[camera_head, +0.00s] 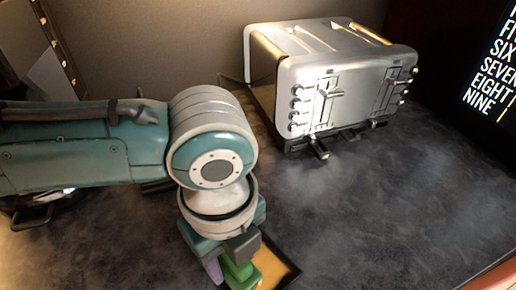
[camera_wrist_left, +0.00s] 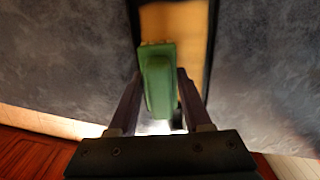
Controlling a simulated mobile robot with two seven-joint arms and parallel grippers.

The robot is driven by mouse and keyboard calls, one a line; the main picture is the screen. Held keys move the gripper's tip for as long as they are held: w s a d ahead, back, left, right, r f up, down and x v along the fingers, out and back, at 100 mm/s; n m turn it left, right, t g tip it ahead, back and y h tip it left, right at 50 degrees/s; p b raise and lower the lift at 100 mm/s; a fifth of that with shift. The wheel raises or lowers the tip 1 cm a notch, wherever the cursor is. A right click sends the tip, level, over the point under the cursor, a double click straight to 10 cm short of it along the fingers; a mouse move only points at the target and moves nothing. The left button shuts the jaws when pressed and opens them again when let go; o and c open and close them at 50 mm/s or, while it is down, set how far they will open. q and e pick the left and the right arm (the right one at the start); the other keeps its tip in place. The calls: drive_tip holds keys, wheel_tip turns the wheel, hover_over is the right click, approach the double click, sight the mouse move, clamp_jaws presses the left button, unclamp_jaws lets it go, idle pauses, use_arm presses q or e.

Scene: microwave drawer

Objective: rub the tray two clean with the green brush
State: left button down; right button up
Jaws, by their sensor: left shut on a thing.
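The green brush (camera_head: 240,270) is at the bottom of the head view, held in my left gripper (camera_head: 228,262). In the left wrist view the green brush (camera_wrist_left: 158,85) stands between the two fingers of my left gripper (camera_wrist_left: 155,100), which is shut on it. A tray (camera_head: 290,268) with a tan inside and a dark rim lies on the counter under the brush. In the left wrist view the tray (camera_wrist_left: 185,30) is behind the brush. The brush hides part of it, and I cannot tell if they touch. My right gripper is in neither view.
A silver toaster (camera_head: 340,90) stands on the dark counter (camera_head: 390,200) at the back right. A black board with white number words (camera_head: 490,70) is at the far right.

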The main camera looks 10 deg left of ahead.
use_arm(q)
drive_tip(key=shift+s+d+f, duration=0.1)
drive_tip(key=shift+s+d, duration=0.45)
drive_tip(key=shift+d, duration=0.35)
drive_tip(key=shift+a, duration=0.1)
drive_tip(key=shift+w+a+p, duration=0.35)
drive_tip(key=shift+w+a, duration=0.25)
drive_tip(key=shift+a, duration=0.25)
drive_tip(key=shift+w+a, duration=0.1)
drive_tip(key=shift+w+a, duration=0.45)
drive_tip(key=shift+a, duration=0.2)
drive_tip(key=shift+w+a, duration=0.1)
drive_tip(key=shift+a, duration=0.05)
